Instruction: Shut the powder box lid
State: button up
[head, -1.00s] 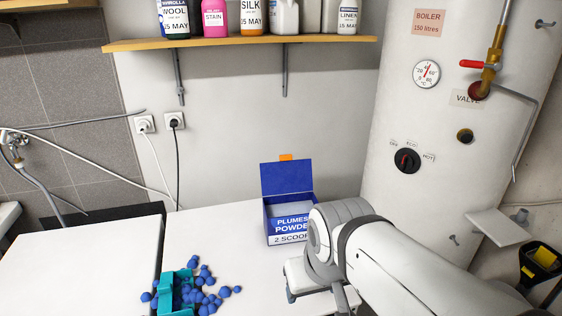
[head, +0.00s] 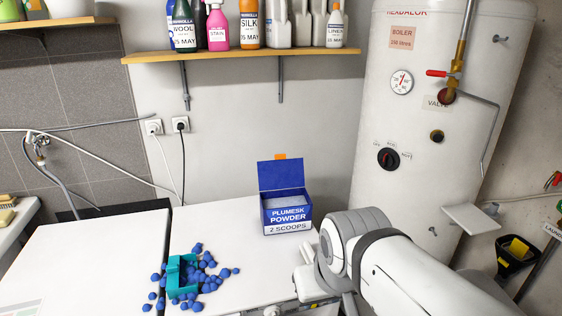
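The powder box (head: 287,214) is blue with white lettering, "PLUMESK POWDER 2 SCOOPS". It stands upright on the white worktop against the back wall. Its blue lid (head: 282,175) is open and stands up at the back edge, with an orange tab (head: 281,156) on top. My arm reaches in from the lower right, with its end to the right of and nearer than the box. The gripper fingers are not clearly visible, so I cannot tell their state.
A teal basket (head: 182,274) with several blue balls (head: 205,280) spilled around it stands on the front worktop. A shelf (head: 240,54) with bottles hangs above. The white boiler (head: 425,130) stands right of the box.

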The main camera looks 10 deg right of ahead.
aim_at(282, 173)
jog(key=z, duration=0.4)
jog(key=k, duration=1.15)
jog(key=z, duration=0.55)
jog(key=i, duration=1.25)
jog(key=u, duration=0.55)
jog(key=i, duration=0.85)
jog(key=u, duration=0.55)
